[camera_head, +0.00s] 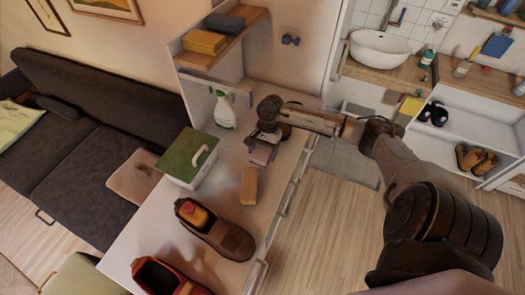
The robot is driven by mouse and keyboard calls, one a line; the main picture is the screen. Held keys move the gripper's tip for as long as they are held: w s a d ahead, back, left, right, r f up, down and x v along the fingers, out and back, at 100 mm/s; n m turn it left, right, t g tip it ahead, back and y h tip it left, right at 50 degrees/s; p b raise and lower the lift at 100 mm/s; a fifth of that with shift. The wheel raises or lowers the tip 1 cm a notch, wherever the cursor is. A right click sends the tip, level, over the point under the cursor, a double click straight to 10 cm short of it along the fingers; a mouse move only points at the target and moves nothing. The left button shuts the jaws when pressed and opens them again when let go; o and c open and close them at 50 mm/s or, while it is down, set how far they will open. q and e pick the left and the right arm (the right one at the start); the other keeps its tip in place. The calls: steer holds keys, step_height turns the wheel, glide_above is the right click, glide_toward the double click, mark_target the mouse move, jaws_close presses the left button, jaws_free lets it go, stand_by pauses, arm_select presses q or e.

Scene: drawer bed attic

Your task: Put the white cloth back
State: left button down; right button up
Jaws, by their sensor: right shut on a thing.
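My right gripper (262,152) comes in from the right and points down over the white cabinet top (222,180), between the spray bottle and the tan block. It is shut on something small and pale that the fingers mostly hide. This looks like the white cloth, but its outline is not clear. I cannot tell whether it touches the top. On the wall shelf (216,61) at the upper left lie a folded yellow cloth (205,42) and a folded dark blue cloth (225,22). No other white cloth is clearly seen. My left gripper is not in view.
On the cabinet top are a white spray bottle (224,112), a green-lidded box (187,160), a tan block (249,186), a brown shoe (215,229) and a red-lined shoe (168,277). A dark sofa (75,125) is left; a shoe rack (455,125) is right.

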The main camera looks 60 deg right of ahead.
steer(key=shift+f+b, duration=0.35)
steer(key=o, duration=0.8)
steer(key=shift+r, duration=0.1)
steer(key=shift+r+p, duration=0.55)
steer(key=shift+p, duration=0.25)
steer(key=shift+d+r, duration=0.1)
steer(key=shift+r, duration=0.3)
steer(key=shift+v, duration=5.6)
